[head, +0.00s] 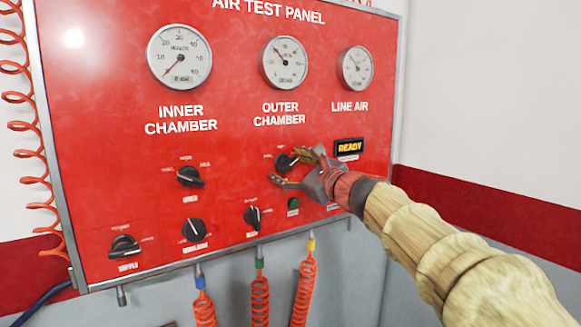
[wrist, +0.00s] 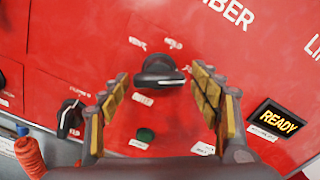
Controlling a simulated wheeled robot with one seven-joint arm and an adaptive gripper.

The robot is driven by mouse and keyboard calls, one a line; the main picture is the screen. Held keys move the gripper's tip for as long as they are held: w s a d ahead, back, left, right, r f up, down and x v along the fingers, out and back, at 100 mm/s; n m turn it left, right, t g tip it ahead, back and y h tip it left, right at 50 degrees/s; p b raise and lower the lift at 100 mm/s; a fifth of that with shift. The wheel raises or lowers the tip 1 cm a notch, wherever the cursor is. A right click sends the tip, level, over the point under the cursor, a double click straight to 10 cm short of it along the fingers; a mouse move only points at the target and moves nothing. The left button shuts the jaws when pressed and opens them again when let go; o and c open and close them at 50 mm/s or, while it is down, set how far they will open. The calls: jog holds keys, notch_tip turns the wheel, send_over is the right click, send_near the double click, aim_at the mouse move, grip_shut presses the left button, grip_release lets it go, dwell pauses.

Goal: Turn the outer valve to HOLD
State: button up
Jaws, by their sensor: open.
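The outer valve is a black knob (head: 286,161) below the OUTER CHAMBER gauge (head: 284,63) on the red panel. The wrist view shows the knob (wrist: 159,70) in the upper middle, its bar lying roughly level across the picture. Small white labels sit above it, too blurred to read surely. My gripper (head: 289,167) is open at the knob, one finger above and one below in the head view. In the wrist view my gripper's yellow-padded fingers (wrist: 160,80) stand left and right of the knob with gaps; I cannot tell whether either touches it.
A similar inner knob (head: 190,176) is to the left. Lower knobs (head: 252,217), a green button (head: 293,204) and a lit READY display (head: 349,147) are near my gripper. Orange coiled hoses (head: 303,290) hang below the panel.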

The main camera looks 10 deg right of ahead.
jog(key=c, duration=0.4)
jog(key=c, duration=0.7)
jog(key=shift+c, duration=0.4)
jog(key=shift+f+n+b, duration=0.1)
jog(key=shift+n+b, duration=0.3)
jog(key=shift+b, duration=0.25)
jog(key=shift+f+n+b, duration=0.1)
jog(key=shift+n+b, duration=0.5)
jog(key=shift+b, duration=0.3)
jog(key=n+b, duration=0.3)
jog(key=b, duration=0.1)
jog(key=shift+n, duration=0.3)
jog(key=n+b, duration=0.4)
jog(key=shift+d+r, duration=0.1)
jog(key=shift+r, duration=0.1)
jog(key=shift+r+n+b, duration=0.1)
jog(key=shift+n+b, duration=1)
jog(key=shift+r, duration=0.1)
